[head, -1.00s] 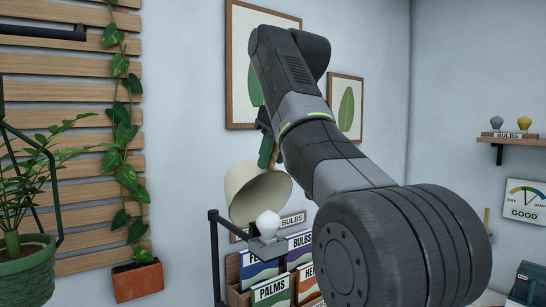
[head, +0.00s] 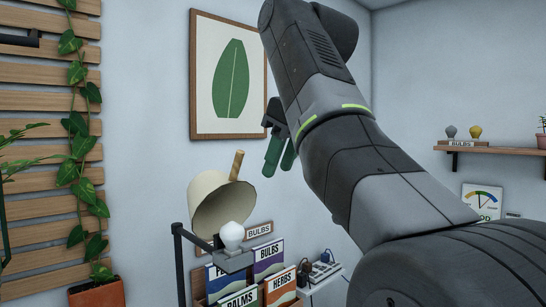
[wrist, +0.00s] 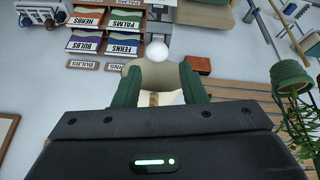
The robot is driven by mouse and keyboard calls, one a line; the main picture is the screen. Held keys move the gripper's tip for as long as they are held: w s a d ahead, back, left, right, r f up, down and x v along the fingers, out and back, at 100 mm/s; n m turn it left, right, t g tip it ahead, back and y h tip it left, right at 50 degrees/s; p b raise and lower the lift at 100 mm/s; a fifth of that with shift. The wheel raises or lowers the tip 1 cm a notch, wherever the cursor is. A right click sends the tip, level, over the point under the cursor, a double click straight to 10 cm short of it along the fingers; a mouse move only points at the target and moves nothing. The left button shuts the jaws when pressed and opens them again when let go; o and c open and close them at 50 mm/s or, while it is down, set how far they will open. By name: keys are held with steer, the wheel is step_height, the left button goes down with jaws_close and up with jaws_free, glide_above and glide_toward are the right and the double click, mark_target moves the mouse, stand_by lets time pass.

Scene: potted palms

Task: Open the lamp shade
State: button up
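The cream lamp shade (head: 222,208) is tilted up in the head view, its open underside facing the lower right. A white bulb (head: 231,235) shows below its rim, on a dark stand. A short wooden handle (head: 237,166) sticks up from the shade. My gripper (head: 279,158), with green fingers, is to the right of the handle, apart from it and empty. In the wrist view its fingers (wrist: 158,82) stand wide apart, with the shade (wrist: 155,72) and the bulb (wrist: 157,50) beyond them. Part of the handle (wrist: 154,99) shows between the fingers.
A rack of seed packets (head: 268,257) stands below the lamp, with a small shelf (head: 322,272) to its right. A slatted wood panel (head: 35,180) with a vine is at left. A framed leaf picture (head: 229,80) hangs behind my gripper.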

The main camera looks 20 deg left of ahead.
steer(key=c, duration=0.3)
steer(key=shift+f, duration=0.35)
steer(key=c, duration=0.4)
steer(key=f+g+y+b, duration=0.1)
steer(key=f, duration=0.1)
steer(key=a+f+m+g+y+b, duration=0.1)
steer(key=f, duration=0.2)
steer(key=f+m+y+b, duration=0.1)
steer(key=f+b, duration=0.1)
steer(key=shift+s+a+f+g+y, duration=0.35)
steer(key=shift+g+y, duration=0.05)
jaws_close()
steer(key=m+t+y+b, duration=0.5)
steer(key=m+y+b, duration=0.2)
steer(key=m+y, duration=0.75)
glide_toward(239, 169)
steer(key=p+x, duration=0.5)
steer(key=shift+a+r, duration=0.25)
steer(key=shift+a, duration=0.1)
steer(key=shift+w+a+r, duration=0.1)
steer(key=shift+w+a, duration=0.05)
steer(key=shift+a, duration=0.35)
